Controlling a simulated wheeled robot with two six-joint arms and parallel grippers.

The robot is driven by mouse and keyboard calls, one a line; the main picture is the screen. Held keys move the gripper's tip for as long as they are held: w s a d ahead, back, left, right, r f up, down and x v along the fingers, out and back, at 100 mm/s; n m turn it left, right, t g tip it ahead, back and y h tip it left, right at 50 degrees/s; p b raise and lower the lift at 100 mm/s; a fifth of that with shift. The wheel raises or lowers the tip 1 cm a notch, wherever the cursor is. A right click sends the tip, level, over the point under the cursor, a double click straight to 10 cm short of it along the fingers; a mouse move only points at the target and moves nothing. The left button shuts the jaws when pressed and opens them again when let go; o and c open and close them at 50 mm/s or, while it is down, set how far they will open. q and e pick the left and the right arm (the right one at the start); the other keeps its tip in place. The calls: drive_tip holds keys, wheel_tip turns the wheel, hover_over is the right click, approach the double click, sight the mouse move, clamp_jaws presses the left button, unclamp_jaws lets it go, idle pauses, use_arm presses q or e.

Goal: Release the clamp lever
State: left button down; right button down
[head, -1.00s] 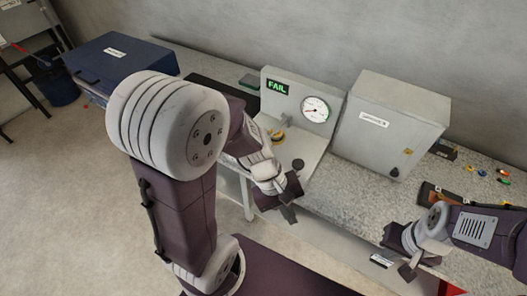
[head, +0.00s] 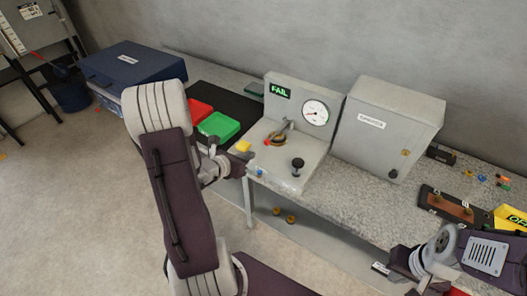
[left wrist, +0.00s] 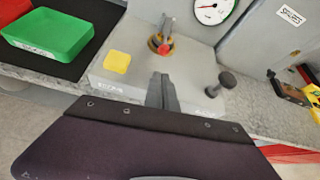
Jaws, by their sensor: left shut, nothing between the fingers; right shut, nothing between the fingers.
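The clamp lever (head: 287,128) is a metal arm with a red tip on a round brass-coloured base, on top of the grey test stand (head: 310,150). In the left wrist view the red tip of the lever (left wrist: 164,49) points toward the camera. My left gripper (head: 238,163) is shut and empty, left of the stand's front edge in the head view. In the left wrist view its fingers (left wrist: 162,92) show in front of the lever, apart from it. My right gripper (head: 402,262) is shut and empty, low at the right by the bench front.
The stand carries a FAIL display (head: 280,92), a dial gauge (head: 315,113), a black knob (head: 297,164) and a yellow square (head: 243,146). A grey cabinet (head: 385,130) stands right of it. Green (head: 218,127) and red (head: 197,110) trays lie to the left on a black mat.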

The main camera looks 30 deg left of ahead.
sight(263, 156)
use_arm(q)
drive_tip(key=shift+d, duration=0.15)
use_arm(e)
drive_tip(key=shift+s, duration=0.1)
use_arm(q)
drive_tip(key=x, duration=1)
drive_tip(key=shift+r, duration=0.1)
use_arm(e)
drive_tip(key=shift+r, duration=0.1)
